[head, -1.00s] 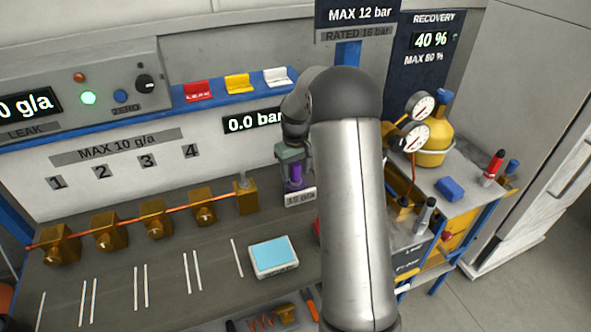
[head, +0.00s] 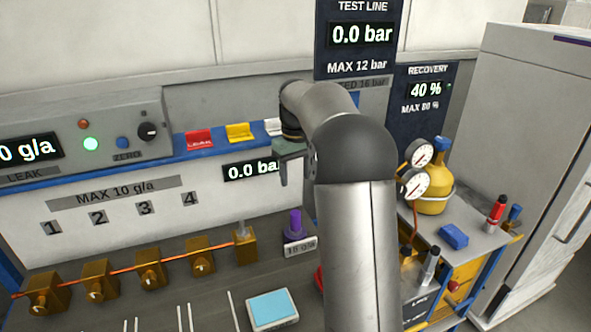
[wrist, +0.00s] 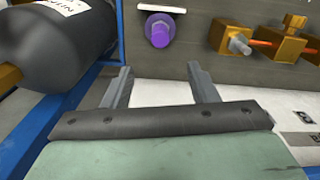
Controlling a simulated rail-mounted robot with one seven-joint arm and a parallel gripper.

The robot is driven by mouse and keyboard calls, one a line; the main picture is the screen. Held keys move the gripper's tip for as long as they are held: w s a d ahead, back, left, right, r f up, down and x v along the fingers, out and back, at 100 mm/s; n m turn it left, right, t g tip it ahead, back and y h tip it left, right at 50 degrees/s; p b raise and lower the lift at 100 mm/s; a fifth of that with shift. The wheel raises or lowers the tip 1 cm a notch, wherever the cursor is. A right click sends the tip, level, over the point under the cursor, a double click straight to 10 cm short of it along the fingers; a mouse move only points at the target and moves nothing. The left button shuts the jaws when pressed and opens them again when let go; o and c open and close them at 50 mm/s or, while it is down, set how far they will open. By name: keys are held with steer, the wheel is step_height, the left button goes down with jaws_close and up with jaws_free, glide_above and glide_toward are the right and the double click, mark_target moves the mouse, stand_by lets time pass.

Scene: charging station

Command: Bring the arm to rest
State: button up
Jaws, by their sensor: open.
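My gripper (head: 284,180) is in the head view, in front of the wall panel under the blue shelf. It points down and partly overlaps the pressure readout. In the wrist view my gripper (wrist: 160,82) has its two fingers apart with nothing between them. The purple cylindrical piece (head: 295,222) stands on the bench below the gripper, apart from it, behind a small label plate. The purple piece also shows beyond the fingers in the wrist view (wrist: 159,33). My arm hides part of the bench and panel.
Brass valves (head: 150,268) on a copper line run along the bench. A blue-topped box (head: 272,308) lies at the front. A yellow cylinder (head: 432,195) with gauges stands on a cart at right. A dark cylinder (wrist: 60,42) is left in the wrist view.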

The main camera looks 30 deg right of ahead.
steer(key=shift+r, duration=0.8)
steer(key=s+a, duration=1)
steer(key=s, duration=0.2)
steer(key=s+a+f, duration=0.2)
steer(key=s+f, duration=0.1)
steer(key=s, duration=0.4)
steer(key=s+a+f, duration=0.2)
steer(key=s+f, duration=0.1)
steer(key=s, duration=0.3)
steer(key=s+a+f+m, duration=0.1)
steer(key=s+a+f, duration=0.2)
steer(key=s, duration=0.4)
steer(key=shift+s+f+t, duration=0.3)
steer(key=shift+s+f, duration=0.05)
